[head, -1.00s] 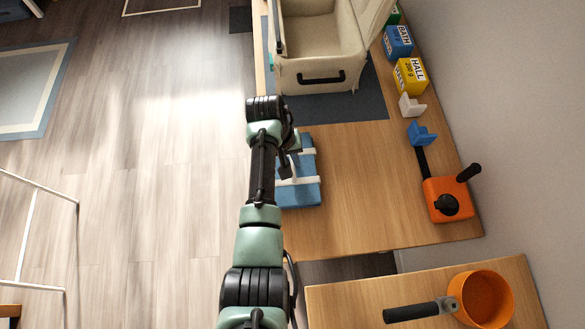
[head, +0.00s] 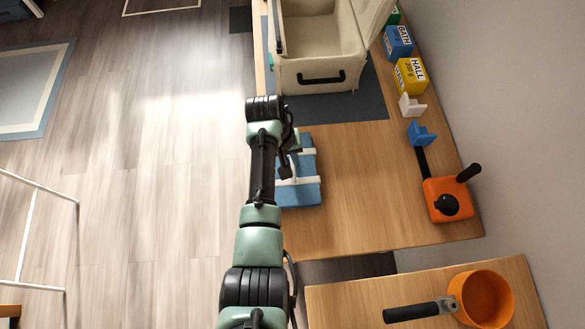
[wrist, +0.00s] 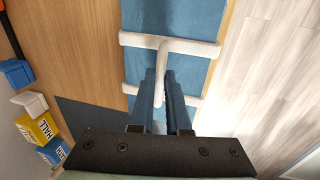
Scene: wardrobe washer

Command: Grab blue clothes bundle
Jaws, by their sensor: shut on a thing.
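The blue clothes bundle (head: 307,193) lies flat on the wooden counter, partly hidden behind my arm in the head view. It has two white straps across it and a white handle joining them. In the wrist view the bundle (wrist: 195,70) fills the top middle, with the handle running between my fingers. My gripper (wrist: 160,84) is shut on the bundle's white handle. In the head view my gripper is mostly hidden by my arm.
An open beige bin (head: 318,45) stands on a dark mat behind the bundle. Along the wall are a blue box (head: 397,42), a yellow box (head: 409,76), white and blue hooks, and an orange device (head: 447,198). An orange pan (head: 483,300) sits on the nearer counter.

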